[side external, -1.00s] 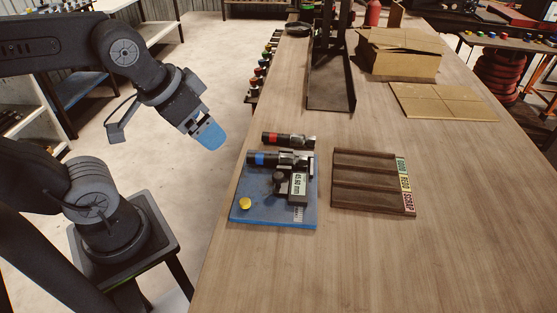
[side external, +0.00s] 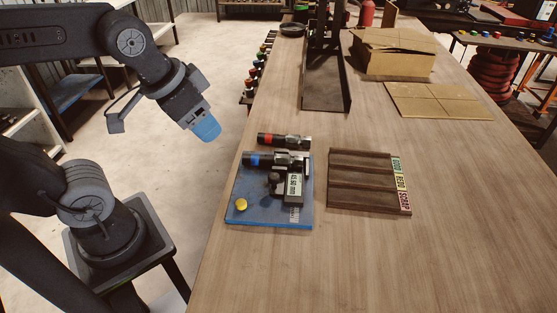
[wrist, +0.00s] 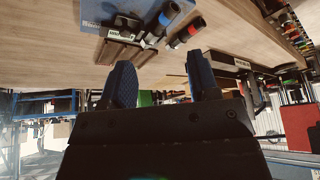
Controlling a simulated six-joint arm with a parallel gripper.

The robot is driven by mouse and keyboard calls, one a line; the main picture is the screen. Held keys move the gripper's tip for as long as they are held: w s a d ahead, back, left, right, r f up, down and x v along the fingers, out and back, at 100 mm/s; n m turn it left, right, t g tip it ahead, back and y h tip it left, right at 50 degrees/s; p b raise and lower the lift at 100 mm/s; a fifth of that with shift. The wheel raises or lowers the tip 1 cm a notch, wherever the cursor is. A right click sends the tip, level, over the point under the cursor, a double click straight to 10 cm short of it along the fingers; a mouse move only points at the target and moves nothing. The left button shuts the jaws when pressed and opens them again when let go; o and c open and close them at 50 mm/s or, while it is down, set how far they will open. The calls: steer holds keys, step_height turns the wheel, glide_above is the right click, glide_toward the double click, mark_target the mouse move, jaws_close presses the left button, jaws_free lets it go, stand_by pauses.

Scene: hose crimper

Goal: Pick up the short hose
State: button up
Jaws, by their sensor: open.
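A dark hose with a red band (side external: 284,141) and metal end fitting lies on the table just behind the blue board. The red-banded hose looks slightly shorter, but I cannot be sure. In the wrist view the red-banded hose (wrist: 187,33) and blue-banded hose (wrist: 163,20) are beyond my fingertips. My gripper (side external: 207,131), with blue fingers, is open and empty, in the air left of the table edge. It also shows in the wrist view (wrist: 160,78).
The blue board (side external: 262,216) carries a yellow button (side external: 241,204). A brown slotted tray (side external: 368,205) with coloured labels stands to its right. A cardboard box (side external: 392,57), a flat cardboard sheet (side external: 437,101) and a dark metal channel (side external: 326,97) are further back. The front tabletop is clear.

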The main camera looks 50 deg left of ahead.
steer(key=w+m+g, duration=0.3)
steer(key=w+m, duration=0.1)
steer(key=w, duration=0.3)
steer(key=m+g, duration=0.2)
steer(key=m, duration=0.2)
glide_above(262, 156)
steer(key=f, duration=0.6)
steer(key=d+f, duration=0.1)
steer(key=f, duration=0.2)
steer(key=shift+w+f, duration=0.15)
steer(key=shift+w, duration=0.15)
steer(key=shift+s+a+f, duration=0.1)
steer(key=shift+a+f, duration=0.05)
steer(key=shift+f, duration=0.75)
steer(key=shift+s+a+f, duration=0.1)
steer(key=shift+a+f, duration=0.05)
steer(key=shift+f, duration=0.7)
steer(key=shift+s+a+f, duration=0.1)
steer(key=shift+a+f, duration=0.05)
steer(key=shift+f, duration=0.75)
steer(key=shift+c, duration=0.2)
jaws_close()
